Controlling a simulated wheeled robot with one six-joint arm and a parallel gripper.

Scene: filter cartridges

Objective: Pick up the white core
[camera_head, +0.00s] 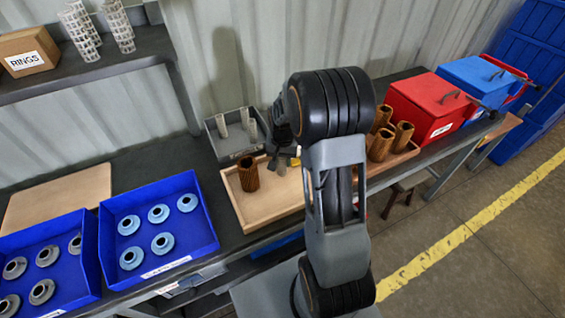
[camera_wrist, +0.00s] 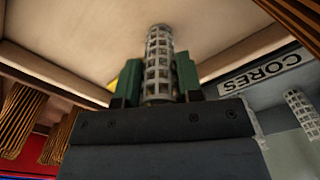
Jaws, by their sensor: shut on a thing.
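The white core (camera_wrist: 159,50), a pale lattice tube, stands up between the green-padded fingers of my gripper (camera_wrist: 157,82) in the wrist view. The fingers are shut on its lower part, and its upper end sticks out beyond them. In the head view my gripper (camera_head: 283,158) is over the wooden tray (camera_head: 276,212), partly hidden by my arm; the held core cannot be made out clearly there. More white cores (camera_head: 222,125) stand in the grey bin (camera_head: 213,150), which carries a CORES label (camera_wrist: 260,75) in the wrist view.
A brown pleated cartridge (camera_head: 249,174) stands in the tray left of my gripper, and several more (camera_head: 381,145) stand at its right end. Blue bins with caps (camera_head: 205,238) are on the left, red (camera_head: 420,105) and blue boxes on the right. A shelf (camera_head: 120,62) overhangs the left.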

